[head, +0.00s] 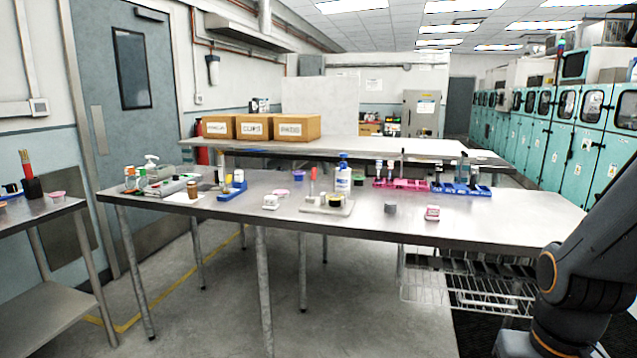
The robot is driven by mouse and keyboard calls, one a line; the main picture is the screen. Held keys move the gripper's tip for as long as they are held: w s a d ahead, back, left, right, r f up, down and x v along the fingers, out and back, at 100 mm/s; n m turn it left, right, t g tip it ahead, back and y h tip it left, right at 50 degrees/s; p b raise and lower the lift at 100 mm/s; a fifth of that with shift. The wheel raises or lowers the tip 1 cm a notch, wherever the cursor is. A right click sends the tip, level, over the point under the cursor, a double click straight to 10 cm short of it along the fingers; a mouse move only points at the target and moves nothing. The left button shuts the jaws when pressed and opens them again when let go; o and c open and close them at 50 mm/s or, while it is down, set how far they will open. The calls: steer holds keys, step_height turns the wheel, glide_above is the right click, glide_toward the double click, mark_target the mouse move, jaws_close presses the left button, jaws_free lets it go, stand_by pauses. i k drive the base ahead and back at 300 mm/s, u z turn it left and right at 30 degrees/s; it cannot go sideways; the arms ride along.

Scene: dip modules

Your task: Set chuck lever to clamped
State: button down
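A metal table (400,223) stands in front of me with small items on it. Near its middle, a pale base plate (318,208) carries an upright red-topped piece (312,182) and a black and yellow round part (335,200). A small blue fixture (232,188) sits further left. I cannot tell which of these holds the chuck lever, and no lever position is readable at this size. My gripper is out of view; only dark links of my arm show at the lower right.
A white bottle with a blue cap (343,180) stands by the plate. A pink rack (400,184) and a blue rack (460,188) are at the right rear. A grey cylinder (390,208) and a pink block (432,213) lie near the front edge. The right tabletop is clear.

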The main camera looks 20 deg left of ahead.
mark_target(313, 171)
steer(key=u, duration=0.15)
steer(key=i, duration=1)
